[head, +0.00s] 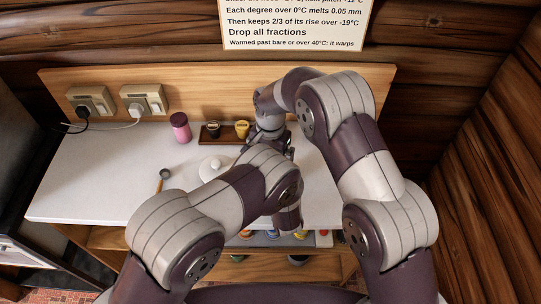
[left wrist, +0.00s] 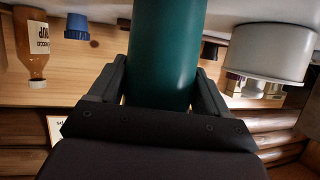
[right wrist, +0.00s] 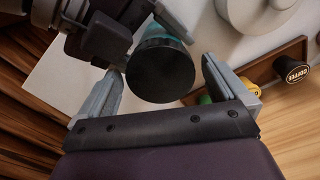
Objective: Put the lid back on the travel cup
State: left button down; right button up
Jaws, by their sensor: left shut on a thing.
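The teal travel cup (left wrist: 165,50) stands between the fingers of my left gripper (left wrist: 165,92), which is shut on its body. In the right wrist view a dark round end (right wrist: 160,70) of the cup faces the camera, with some teal showing behind it. I cannot tell whether this dark disc is the lid. My right gripper (right wrist: 160,92) is open, its fingers on either side of the dark end, with a gap visible at least on the right. In the head view my arms hide the cup and most of both grippers.
A white lidded pot (head: 214,167) stands on the white counter (head: 95,185), near a wooden spoon (head: 164,177). Behind are a pink bottle (head: 180,128) and a dark tray (head: 222,140) with small jars. The left wrist view shows a syrup bottle (left wrist: 32,45) and a blue item (left wrist: 77,25).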

jog(key=shift+r, duration=2.2)
